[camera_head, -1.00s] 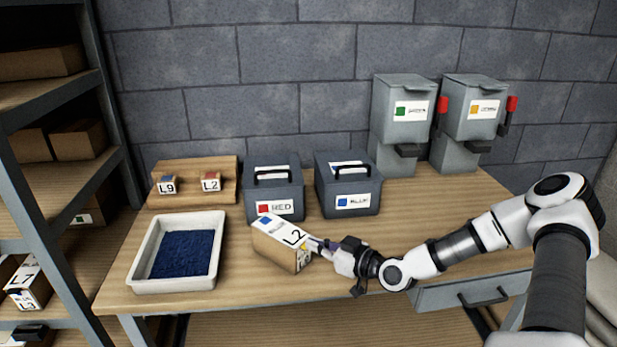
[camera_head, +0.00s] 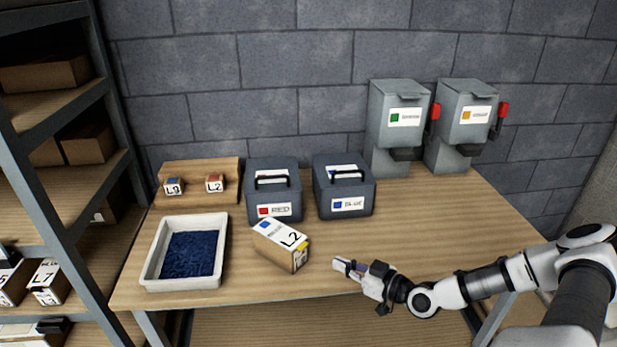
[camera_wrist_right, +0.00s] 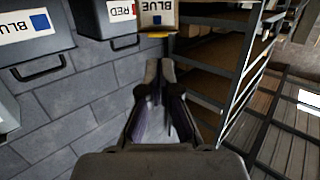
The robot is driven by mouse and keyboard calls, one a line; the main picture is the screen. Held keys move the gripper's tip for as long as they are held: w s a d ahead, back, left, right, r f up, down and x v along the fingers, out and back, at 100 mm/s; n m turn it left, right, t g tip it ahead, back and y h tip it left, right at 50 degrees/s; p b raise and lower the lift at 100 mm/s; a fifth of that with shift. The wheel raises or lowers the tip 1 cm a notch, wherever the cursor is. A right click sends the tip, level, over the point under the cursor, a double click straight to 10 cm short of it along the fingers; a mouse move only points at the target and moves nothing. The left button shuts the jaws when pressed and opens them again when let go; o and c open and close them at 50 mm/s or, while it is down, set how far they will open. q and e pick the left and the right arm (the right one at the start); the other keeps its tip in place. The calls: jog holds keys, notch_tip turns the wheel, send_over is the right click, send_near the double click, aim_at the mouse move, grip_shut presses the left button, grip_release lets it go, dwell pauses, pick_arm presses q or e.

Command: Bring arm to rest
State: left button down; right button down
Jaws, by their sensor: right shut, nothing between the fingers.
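My right gripper (camera_head: 349,268) is shut and empty over the front part of the wooden table (camera_head: 440,225), to the right of a cardboard box labelled L2 (camera_head: 275,248). A clear gap separates its fingertips from the box. In the right wrist view, the shut fingers (camera_wrist_right: 160,72) point toward a box face marked BLUE (camera_wrist_right: 157,18). My right arm comes in from the lower right. My left gripper is not in any view.
A white tray (camera_head: 152,268) with blue pieces is at left. RED (camera_head: 283,179) and BLUE (camera_head: 352,190) bins stand behind the box. Two grey dispensers (camera_head: 386,135) are at the wall. A wooden board (camera_head: 197,166) holds small labelled blocks. Shelving (camera_head: 113,110) stands left; the table's right side is clear.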

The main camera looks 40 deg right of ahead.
jog(key=s+a+f+n+g+y+b, duration=0.1)
jog(key=s+a+f+n+g+b, duration=0.15)
jog(key=a+f+g, duration=0.5)
jog(key=s+a+f+n+g+y+b, duration=0.1)
jog(key=s+a+f+n+g+b, duration=0.2)
jog(key=a+f, duration=0.7)
jog(key=s+a+f+m+g+h, duration=0.2)
jog(key=s+a+f+g, duration=0.25)
jog(key=s, duration=0.55)
jog(key=s+d+m+h, duration=0.1)
jog(key=m, duration=0.1)
jog(key=s+d+m+h, duration=0.1)
jog(key=s+m, duration=0.1)
jog(key=s+d+m+g+h, duration=0.1)
jog(key=s+m+h, duration=0.1)
jog(key=shift+r+m, duration=0.1)
jog(key=shift+m, duration=0.25)
jog(key=shift+w+a, duration=0.1)
jog(key=shift+a, duration=0.05)
